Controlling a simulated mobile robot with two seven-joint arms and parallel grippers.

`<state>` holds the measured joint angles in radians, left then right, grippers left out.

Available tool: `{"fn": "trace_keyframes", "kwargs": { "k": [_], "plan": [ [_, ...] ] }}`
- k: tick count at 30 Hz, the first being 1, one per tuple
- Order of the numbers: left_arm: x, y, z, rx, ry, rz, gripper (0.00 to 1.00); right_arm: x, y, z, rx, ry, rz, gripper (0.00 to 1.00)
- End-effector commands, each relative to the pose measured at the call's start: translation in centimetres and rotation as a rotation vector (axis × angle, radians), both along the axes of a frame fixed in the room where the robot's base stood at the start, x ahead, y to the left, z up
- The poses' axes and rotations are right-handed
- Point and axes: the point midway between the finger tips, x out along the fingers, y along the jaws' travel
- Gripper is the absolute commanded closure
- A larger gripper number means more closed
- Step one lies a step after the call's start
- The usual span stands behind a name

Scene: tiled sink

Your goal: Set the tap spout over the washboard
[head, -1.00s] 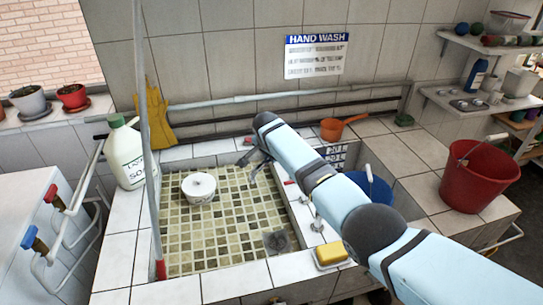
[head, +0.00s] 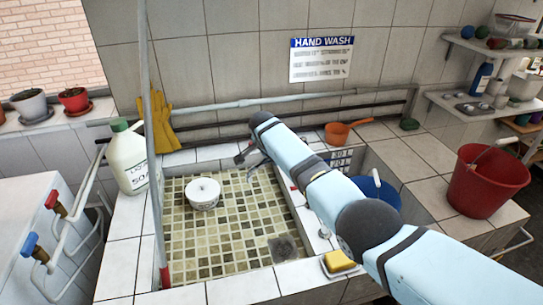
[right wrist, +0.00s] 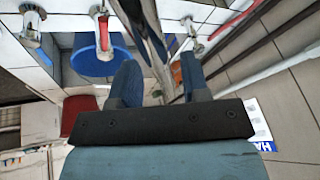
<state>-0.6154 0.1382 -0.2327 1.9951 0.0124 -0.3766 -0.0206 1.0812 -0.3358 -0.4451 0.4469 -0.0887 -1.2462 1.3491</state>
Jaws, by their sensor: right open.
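My right gripper (head: 249,165) hangs over the back right of the tiled basin (head: 215,240) in the head view. In the right wrist view its two blue fingers (right wrist: 160,85) are apart. A shiny metal tube (right wrist: 150,30), apparently the tap spout, runs between or just beyond them; I cannot tell whether it touches either finger. In the head view the spout is largely hidden by the gripper and arm. I cannot make out the washboard; my right arm covers part of the right basin. My left gripper is out of view.
A white round container (head: 203,194) sits in the tiled basin. A soap bottle (head: 127,160) stands at its left corner and a yellow sponge (head: 340,261) at the front. A blue bucket (head: 385,190), red bucket (head: 487,180) and orange pan (head: 340,132) are to the right. A vertical pole crosses the left.

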Motion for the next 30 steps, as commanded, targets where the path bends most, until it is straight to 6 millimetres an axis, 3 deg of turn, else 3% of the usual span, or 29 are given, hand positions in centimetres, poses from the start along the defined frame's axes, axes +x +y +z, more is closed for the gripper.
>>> {"fn": "trace_keyframes", "kwargs": {
  "k": [9, 14, 30],
  "plan": [
    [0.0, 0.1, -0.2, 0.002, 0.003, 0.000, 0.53, -0.1, 0.1, 0.0, 0.001, 0.002, 0.000, 0.53],
    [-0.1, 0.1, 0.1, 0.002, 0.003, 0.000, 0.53, -0.5, 0.3, 0.9, 0.002, 0.002, 0.002, 0.53],
    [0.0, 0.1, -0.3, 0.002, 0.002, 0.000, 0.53, -4.8, 1.5, 10.3, 0.003, 0.000, 0.000, 0.53]
  ]
}}
